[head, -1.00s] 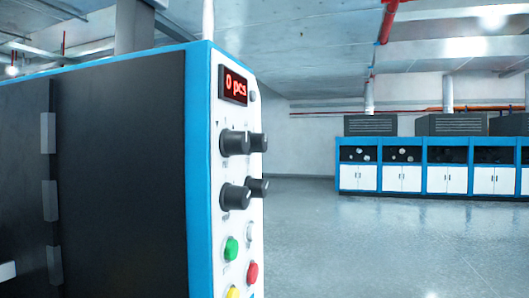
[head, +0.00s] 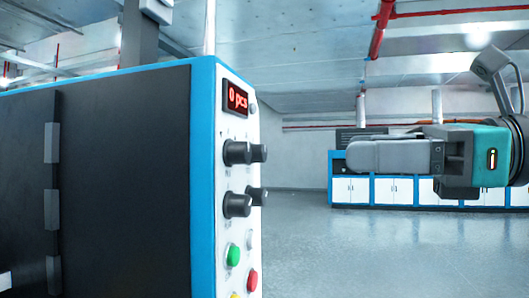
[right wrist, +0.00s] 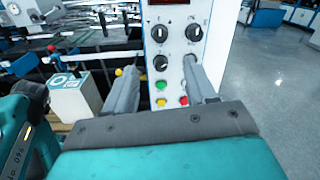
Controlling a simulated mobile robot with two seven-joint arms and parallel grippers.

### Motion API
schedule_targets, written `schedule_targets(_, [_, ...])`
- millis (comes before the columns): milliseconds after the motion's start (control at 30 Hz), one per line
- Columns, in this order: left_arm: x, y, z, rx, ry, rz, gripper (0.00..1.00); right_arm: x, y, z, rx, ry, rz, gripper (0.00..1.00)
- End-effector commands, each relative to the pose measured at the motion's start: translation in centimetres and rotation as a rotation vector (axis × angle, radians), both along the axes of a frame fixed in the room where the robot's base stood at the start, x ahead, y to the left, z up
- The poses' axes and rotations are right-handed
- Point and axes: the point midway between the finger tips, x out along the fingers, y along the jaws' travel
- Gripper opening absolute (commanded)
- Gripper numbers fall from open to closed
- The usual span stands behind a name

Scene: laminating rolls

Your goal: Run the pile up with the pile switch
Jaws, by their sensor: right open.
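The control panel (head: 232,130) is the white end face of a blue-edged dark machine, left of centre in the head view. It carries a red display (head: 236,98) reading "0 pcs", several black knobs (head: 237,152), a green button (head: 233,256) and a red button (head: 252,281). I cannot read which knob is the pile switch. My right gripper (head: 350,157) is to the right of the panel, apart from it. In the right wrist view its two fingers (right wrist: 159,67) are spread and empty, facing the panel. The right finger covers part of the lower right knob. My left gripper is not in view.
Blue-and-white cabinets (head: 395,190) line the far wall. The grey floor (head: 340,245) right of the machine is clear. The right wrist view shows machine rods and a white box (right wrist: 75,100) left of the panel.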

Motion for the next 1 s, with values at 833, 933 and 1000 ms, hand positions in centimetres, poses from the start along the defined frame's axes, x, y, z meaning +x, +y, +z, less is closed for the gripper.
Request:
schedule_targets(833, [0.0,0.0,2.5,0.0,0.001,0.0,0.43,4.5,11.7,0.1,0.002,0.001,0.003,0.56])
schedule_targets(933, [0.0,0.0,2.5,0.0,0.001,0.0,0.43,4.6,11.9,0.0,0.002,0.001,0.002,0.56])
schedule_targets(1000, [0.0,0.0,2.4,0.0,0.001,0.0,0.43,4.6,11.9,0.0,0.002,0.0,0.002,0.56])
